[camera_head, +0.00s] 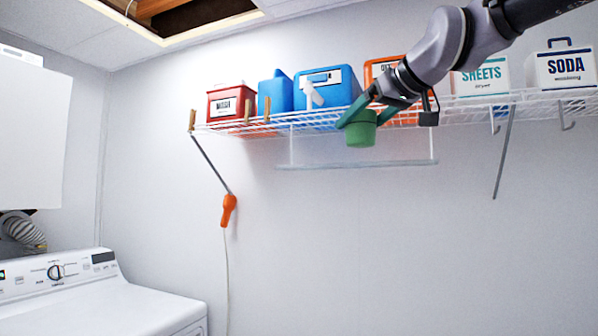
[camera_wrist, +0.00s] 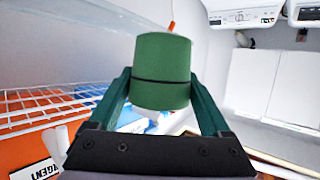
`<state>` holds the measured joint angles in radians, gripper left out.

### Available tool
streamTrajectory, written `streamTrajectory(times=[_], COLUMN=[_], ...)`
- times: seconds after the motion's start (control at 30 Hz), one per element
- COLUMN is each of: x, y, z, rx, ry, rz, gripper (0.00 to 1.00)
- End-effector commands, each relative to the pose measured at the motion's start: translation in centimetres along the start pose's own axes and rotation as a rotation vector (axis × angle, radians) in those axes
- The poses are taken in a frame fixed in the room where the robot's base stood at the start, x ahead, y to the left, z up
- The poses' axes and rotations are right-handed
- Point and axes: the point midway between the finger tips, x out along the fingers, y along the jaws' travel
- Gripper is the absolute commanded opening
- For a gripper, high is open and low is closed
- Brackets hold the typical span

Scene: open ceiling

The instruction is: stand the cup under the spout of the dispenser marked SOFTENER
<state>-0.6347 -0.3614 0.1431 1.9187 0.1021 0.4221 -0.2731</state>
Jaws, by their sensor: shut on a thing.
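A green cup (camera_head: 361,133) hangs in my gripper (camera_head: 362,117), in front of the wire shelf and above a clear ledge. In the wrist view the cup (camera_wrist: 163,62) sits between the two green fingers (camera_wrist: 163,90), which are shut on its sides. A blue dispenser (camera_head: 338,84) with a white spout (camera_head: 312,93) stands on the shelf to the left of the cup. Its label is too small to read. An orange dispenser (camera_head: 378,68) stands behind my gripper, partly hidden; its label (camera_wrist: 38,170) ends in "GENT" in the wrist view.
The wire shelf (camera_head: 470,112) also bears a red box (camera_head: 218,106), another blue container (camera_head: 275,92), a SHEETS box (camera_head: 482,80) and a SODA box (camera_head: 565,70). Wooden pegs (camera_head: 247,110) clip its front edge. The clear ledge (camera_head: 360,164) below looks empty. A white washer (camera_head: 95,300) stands lower left.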

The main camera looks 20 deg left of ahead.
Motion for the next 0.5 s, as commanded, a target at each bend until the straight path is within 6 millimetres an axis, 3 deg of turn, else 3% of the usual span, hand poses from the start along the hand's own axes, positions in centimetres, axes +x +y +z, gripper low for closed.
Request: streamTrajectory(times=[0.17, 0.5], x=[1.3, 9.9], y=[-0.6, -0.7], z=[-1.1, -4.1], rx=[-0.006, -0.005], ry=[-0.002, -0.004], rz=[-0.009, -0.011], gripper=[0.29, 0.29])
